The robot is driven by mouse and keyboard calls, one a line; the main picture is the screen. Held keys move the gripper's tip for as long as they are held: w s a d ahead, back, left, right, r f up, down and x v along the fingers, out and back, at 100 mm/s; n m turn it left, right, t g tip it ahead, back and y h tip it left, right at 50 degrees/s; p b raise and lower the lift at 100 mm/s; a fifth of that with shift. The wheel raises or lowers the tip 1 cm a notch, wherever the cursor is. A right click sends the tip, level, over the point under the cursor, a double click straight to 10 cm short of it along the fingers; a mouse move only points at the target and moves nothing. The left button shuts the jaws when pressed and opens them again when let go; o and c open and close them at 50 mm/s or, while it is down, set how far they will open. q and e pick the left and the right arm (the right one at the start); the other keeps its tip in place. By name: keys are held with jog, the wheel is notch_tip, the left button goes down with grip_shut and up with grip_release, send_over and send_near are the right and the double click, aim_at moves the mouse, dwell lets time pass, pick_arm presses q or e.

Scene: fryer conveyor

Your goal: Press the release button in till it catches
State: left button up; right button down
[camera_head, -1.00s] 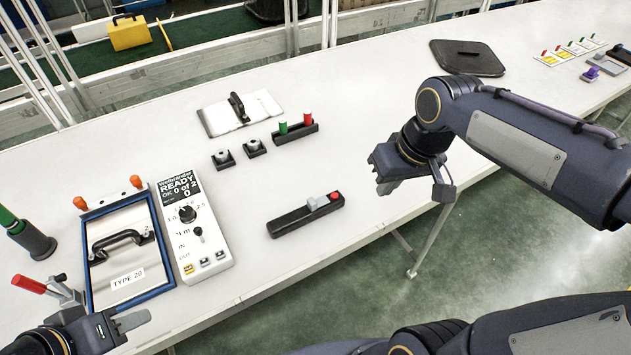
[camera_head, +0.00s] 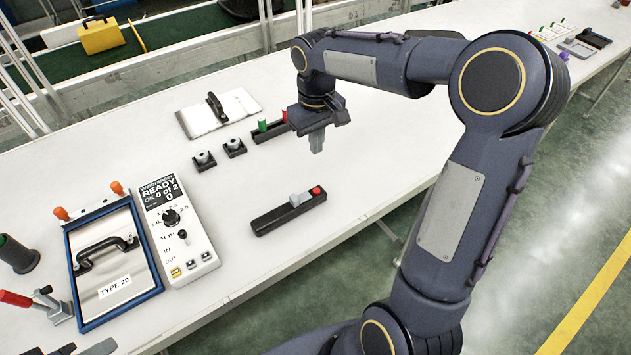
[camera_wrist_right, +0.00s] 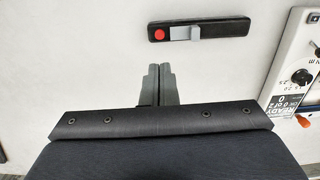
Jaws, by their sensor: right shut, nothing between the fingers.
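A red button (camera_head: 316,190) sits at the right end of a black bar (camera_head: 270,221), with a grey slider block (camera_head: 298,199) beside it. In the right wrist view the red button (camera_wrist_right: 160,34) and black bar (camera_wrist_right: 235,30) lie beyond the fingertips. My right gripper (camera_head: 317,147) is shut and empty, fingers pointing down, above the table and farther back than the bar. Its closed fingers (camera_wrist_right: 159,68) show in the wrist view, apart from the button. Only a bit of my left gripper (camera_head: 85,348) shows at the bottom left edge; its jaws cannot be made out.
A white control box (camera_head: 177,230) with a READY display stands left of the bar, beside a blue-framed plate (camera_head: 107,260) marked TYPE 20. Behind are a red-and-green peg holder (camera_head: 268,135), two small black blocks and a handled white plate (camera_head: 232,106). The table around the bar is clear.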

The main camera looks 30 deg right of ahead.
aim_at(316, 190)
notch_tip(316, 190, down, 14)
jog(key=shift+r+p, duration=0.15)
jog(key=shift+p, duration=0.65)
